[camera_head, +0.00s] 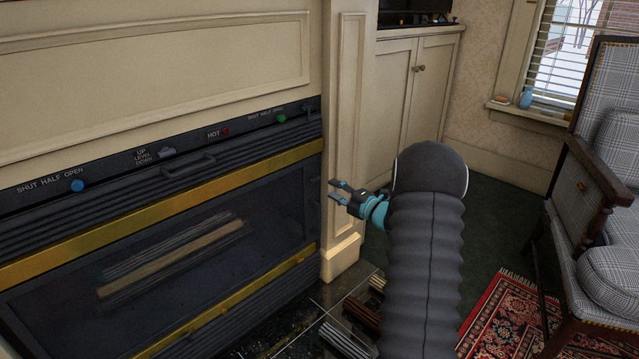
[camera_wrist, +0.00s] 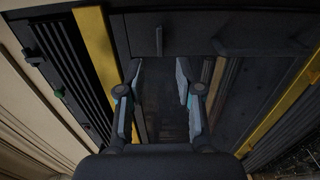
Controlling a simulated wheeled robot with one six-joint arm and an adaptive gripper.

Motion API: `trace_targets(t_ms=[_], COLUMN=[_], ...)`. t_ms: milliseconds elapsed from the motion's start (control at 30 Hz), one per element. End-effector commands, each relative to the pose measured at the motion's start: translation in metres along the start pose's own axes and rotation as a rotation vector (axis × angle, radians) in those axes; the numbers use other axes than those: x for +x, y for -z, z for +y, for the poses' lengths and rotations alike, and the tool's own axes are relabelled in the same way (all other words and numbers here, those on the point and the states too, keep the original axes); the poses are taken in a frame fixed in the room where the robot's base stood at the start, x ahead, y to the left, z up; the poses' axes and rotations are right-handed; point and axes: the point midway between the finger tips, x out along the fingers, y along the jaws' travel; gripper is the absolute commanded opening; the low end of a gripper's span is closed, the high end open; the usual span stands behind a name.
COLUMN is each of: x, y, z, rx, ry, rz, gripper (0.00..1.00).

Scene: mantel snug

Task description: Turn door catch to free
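My gripper (camera_head: 335,190) is open and empty, at the right end of the black fireplace insert. Its two fingers point left, toward the fireplace. In the wrist view my gripper (camera_wrist: 160,78) has its fingers spread, with only dark glass and frame between and beyond them. A small dark bar (camera_wrist: 159,40) sits on the black frame just beyond the fingertips, apart from them. It may be the door catch, and I cannot tell which setting it is at. The glass door (camera_head: 150,255) lies between brass strips, with a pale log behind it.
The panel above the door has a blue knob (camera_head: 77,185), an up/level/down lever (camera_head: 166,152), a red HOT light (camera_head: 225,132) and a green knob (camera_head: 281,118). A cream pilaster (camera_head: 345,110) stands close by my gripper. Fire tools or logs (camera_head: 345,342) lie on the hearth below.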

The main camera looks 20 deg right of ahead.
Motion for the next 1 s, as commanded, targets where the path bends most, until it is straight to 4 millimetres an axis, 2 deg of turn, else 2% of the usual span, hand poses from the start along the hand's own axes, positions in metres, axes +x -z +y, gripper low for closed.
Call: trace_targets(t_ms=[200, 400, 600, 833, 967, 1000], x=[0.040, 0.062, 0.070, 0.070, 0.070, 0.070], y=[0.001, 0.000, 0.000, 0.000, 0.000, 0.000], z=[-0.001, 0.000, 0.000, 0.000, 0.000, 0.000], rx=[0.001, 0.000, 0.001, 0.001, 0.001, 0.001], ry=[0.001, 0.000, 0.000, 0.000, 0.001, 0.001], rz=[0.002, 0.000, -0.001, -0.001, -0.001, -0.001], gripper=[0.35, 0.35, 0.35, 0.35, 0.03, 0.00])
